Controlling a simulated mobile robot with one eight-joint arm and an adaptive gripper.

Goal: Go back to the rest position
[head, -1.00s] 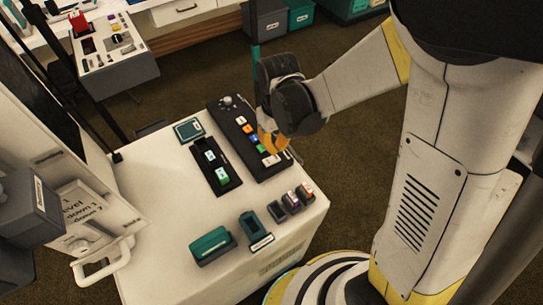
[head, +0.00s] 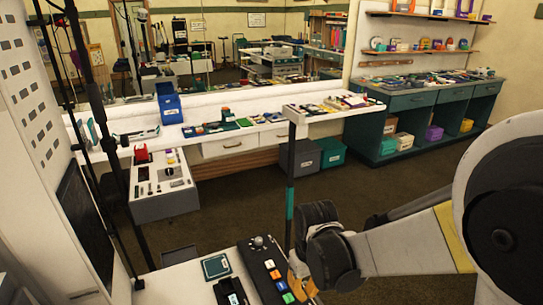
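My arm reaches in from the right in the head view, its wrist dark and bulky. My gripper (head: 298,277) is at the bottom centre, its orange-yellow fingers pointing down over the right side of a black button panel (head: 251,272). The panel carries a knob and several coloured buttons. The finger tips are partly hidden by the wrist and close to the panel, so I cannot tell whether they touch it or are open or shut.
A white cabinet top (head: 180,285) bears the panel and a small teal-screened device (head: 215,267). A thin dark post with a teal section (head: 289,205) stands just behind my wrist. A white counter (head: 240,140) and teal shelves (head: 425,115) stand farther back.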

